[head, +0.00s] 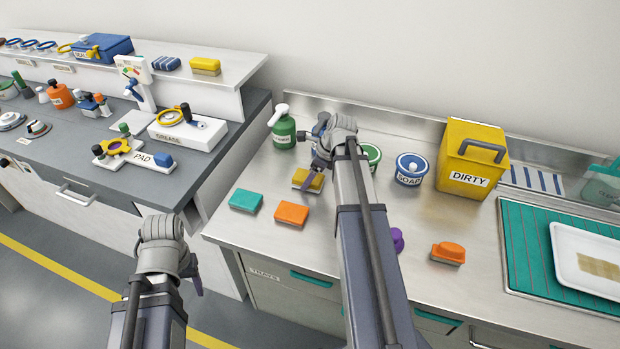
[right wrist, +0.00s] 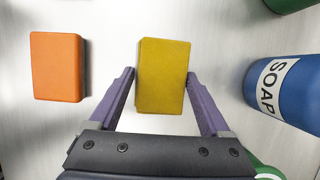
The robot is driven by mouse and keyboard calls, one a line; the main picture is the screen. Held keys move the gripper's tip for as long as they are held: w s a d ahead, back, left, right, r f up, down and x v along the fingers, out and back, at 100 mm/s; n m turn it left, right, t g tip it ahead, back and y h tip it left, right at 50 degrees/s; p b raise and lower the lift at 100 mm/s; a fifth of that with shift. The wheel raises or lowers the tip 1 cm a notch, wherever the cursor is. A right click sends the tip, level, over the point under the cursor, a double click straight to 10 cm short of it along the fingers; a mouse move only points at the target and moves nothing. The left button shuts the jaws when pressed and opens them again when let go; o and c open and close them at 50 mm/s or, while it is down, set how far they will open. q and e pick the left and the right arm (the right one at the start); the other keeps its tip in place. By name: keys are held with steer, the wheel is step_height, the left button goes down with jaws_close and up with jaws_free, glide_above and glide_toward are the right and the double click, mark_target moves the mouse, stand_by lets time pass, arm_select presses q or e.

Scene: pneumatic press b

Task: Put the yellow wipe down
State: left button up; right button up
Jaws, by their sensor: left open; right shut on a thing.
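The yellow wipe (head: 306,184) is a small block at the steel counter, behind the teal and orange wipes. My right gripper (head: 318,180) points down at it and is shut on it. In the right wrist view the yellow wipe (right wrist: 162,76) sits between the two purple fingers (right wrist: 162,88). I cannot tell whether its underside touches the counter. My left gripper (head: 196,280) is open, low in front of the counter, apart from the objects; its own wrist hides most of it.
Teal (head: 246,200) and orange (head: 292,213) wipes lie nearby; the orange one (right wrist: 56,66) is left in the wrist view. A green bottle (head: 283,128), the SOAP tub (head: 410,168) and the yellow DIRTY bin (head: 470,160) stand behind. An orange-topped brush (head: 448,252) lies right. Another yellow block (head: 205,66) is on the shelf.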

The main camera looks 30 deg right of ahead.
steer(key=shift+f, duration=0.1)
steer(key=o, duration=1.4)
steer(key=shift+o, duration=0.2)
steer(key=p+v, duration=1.1)
steer(key=v, duration=0.1)
